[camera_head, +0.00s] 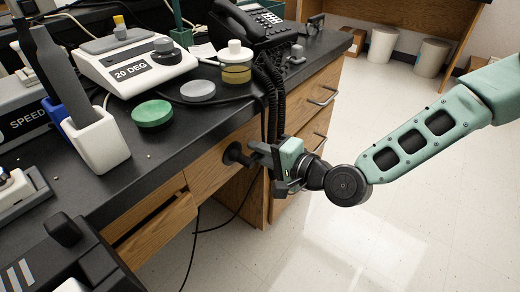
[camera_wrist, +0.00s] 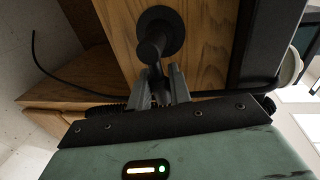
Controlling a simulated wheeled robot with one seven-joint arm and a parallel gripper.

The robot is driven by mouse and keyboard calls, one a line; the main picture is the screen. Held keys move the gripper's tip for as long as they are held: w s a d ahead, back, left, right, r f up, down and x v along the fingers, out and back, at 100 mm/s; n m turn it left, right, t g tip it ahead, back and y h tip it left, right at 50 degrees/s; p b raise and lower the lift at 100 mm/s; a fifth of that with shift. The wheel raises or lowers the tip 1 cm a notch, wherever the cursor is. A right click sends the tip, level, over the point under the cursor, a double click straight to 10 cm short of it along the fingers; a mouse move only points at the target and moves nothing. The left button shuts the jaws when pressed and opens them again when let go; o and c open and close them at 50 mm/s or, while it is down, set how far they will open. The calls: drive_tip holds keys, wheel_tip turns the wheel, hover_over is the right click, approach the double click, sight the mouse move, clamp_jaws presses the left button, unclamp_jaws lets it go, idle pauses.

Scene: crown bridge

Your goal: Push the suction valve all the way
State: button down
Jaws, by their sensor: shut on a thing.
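The suction valve (camera_head: 234,153) is a black round flange with a short stem on the wooden front below the black benchtop. In the wrist view the valve (camera_wrist: 160,30) shows as a dark disc on the wood, with its stem pointing at my gripper. My gripper (camera_head: 256,154) comes at it from the right, at the front of the bench. In the wrist view the two grey fingers of my gripper (camera_wrist: 158,82) are shut on the valve's stem end. The exact contact is partly hidden between the fingers.
Black cords (camera_head: 270,95) hang from the telephone (camera_head: 252,25) close behind my gripper. A partly open drawer (camera_head: 155,228) is at the lower left. The benchtop holds a white hotplate (camera_head: 135,65), a green disc (camera_head: 152,113) and a white holder (camera_head: 98,142). The floor at right is clear.

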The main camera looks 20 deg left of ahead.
idle(0.3)
drive_tip(key=c, duration=1.3)
unclamp_jaws()
drive_tip(key=shift+c, duration=0.2)
drive_tip(key=p+v, duration=0.7)
drive_tip(key=v, duration=1)
drive_tip(key=shift+d, duration=0.2)
drive_tip(key=shift+s, duration=0.1)
